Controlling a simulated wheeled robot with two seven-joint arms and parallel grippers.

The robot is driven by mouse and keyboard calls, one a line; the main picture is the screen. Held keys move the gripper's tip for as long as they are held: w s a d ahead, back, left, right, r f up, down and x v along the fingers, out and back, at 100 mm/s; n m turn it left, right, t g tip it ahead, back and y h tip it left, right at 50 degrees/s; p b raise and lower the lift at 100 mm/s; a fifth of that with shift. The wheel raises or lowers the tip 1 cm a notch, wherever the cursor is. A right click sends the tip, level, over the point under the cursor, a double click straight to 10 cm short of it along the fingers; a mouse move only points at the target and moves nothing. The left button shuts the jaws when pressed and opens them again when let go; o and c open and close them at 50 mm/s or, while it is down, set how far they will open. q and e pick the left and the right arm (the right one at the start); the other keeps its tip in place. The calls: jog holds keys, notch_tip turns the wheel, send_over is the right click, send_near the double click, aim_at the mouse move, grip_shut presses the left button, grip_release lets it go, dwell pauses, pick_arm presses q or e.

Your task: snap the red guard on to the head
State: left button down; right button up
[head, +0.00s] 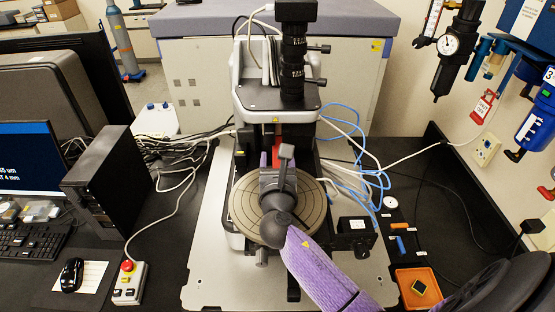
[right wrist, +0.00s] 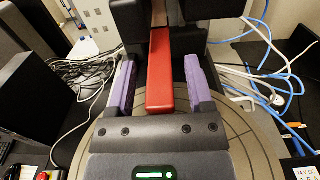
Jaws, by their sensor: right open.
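The red guard (right wrist: 160,75) is a long red bar in the right wrist view, under the dark front of the profiler's head (right wrist: 205,45). A small part of the red guard (head: 277,146) shows in the head view, mostly hidden behind my gripper. My right gripper (head: 276,160) is over the round stage. Its two purple fingers stand open on either side of the guard, with a gap on each side in the right wrist view (right wrist: 160,85). I cannot tell whether the guard is seated on the head. My left gripper is not in view.
The round stage (head: 318,212) lies below my gripper. Blue and white cables (head: 372,180) run right of the profiler. An orange tray (head: 430,282) with a small dark piece is at the lower right. A black tower (head: 105,185) and a red-button box (head: 130,285) stand left.

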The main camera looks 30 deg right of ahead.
jog(key=p+v, duration=0.1)
jog(key=v, duration=0.6)
jog(key=shift+s+p, duration=0.1)
jog(key=shift+p, duration=0.25)
jog(key=shift+s+a, duration=0.25)
jog(key=shift+s, duration=0.15)
